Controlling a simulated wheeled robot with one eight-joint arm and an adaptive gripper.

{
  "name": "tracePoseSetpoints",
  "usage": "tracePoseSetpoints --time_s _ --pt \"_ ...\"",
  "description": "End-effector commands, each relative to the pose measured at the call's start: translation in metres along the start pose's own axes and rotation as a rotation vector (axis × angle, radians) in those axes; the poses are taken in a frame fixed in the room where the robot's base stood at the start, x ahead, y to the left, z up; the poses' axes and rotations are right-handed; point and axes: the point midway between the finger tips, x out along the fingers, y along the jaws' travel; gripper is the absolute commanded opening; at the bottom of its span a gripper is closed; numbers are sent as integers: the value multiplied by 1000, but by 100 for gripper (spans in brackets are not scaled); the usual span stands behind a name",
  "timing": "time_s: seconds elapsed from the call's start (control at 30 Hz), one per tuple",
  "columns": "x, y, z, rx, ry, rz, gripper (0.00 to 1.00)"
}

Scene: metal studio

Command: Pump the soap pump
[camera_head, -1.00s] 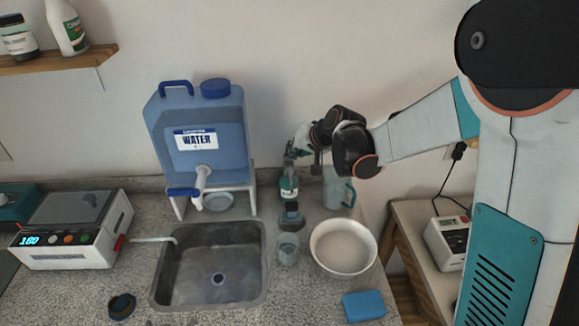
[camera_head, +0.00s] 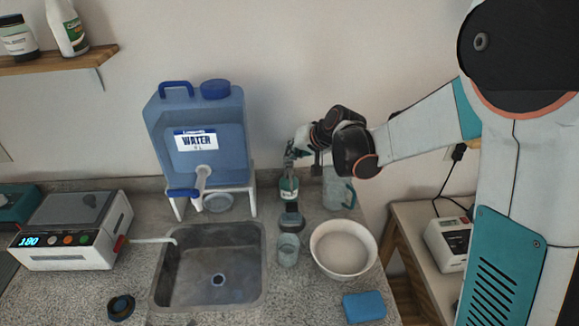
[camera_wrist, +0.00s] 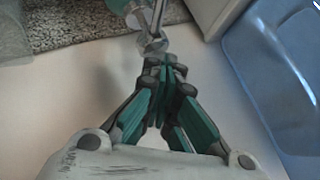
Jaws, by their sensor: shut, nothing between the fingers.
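The soap pump (camera_head: 289,189) is a small bottle with a teal and pale body, standing upright on the counter behind the glass. My gripper (camera_head: 289,163) is shut and empty, pointing down right over its top. In the wrist view, my gripper's closed fingertips (camera_wrist: 164,62) are at the metallic pump head (camera_wrist: 152,42). They look to be touching or very close to it; I cannot tell which. The fingers cover part of the pump head, and the head view does not show how far it is pressed down.
A steel sink (camera_head: 212,270) lies left of the pump, with a blue water jug (camera_head: 220,140) behind it. A clear pitcher (camera_head: 339,190) is close on the right.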

Motion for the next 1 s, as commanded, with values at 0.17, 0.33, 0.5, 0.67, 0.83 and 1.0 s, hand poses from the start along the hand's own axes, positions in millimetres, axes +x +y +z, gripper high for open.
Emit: tracePoseSetpoints --time_s 0.17,0.33,0.5,0.67,0.83,1.0 --pt "-1 -1 -1 0 0 0 0" --pt "-10 -7 -8 0 0 0 0" --pt "-21 -16 -16 0 0 0 0" --pt "-31 -23 -23 0 0 0 0" --pt "-41 -30 -30 0 0 0 0" --pt "-42 -31 -31 0 0 0 0"
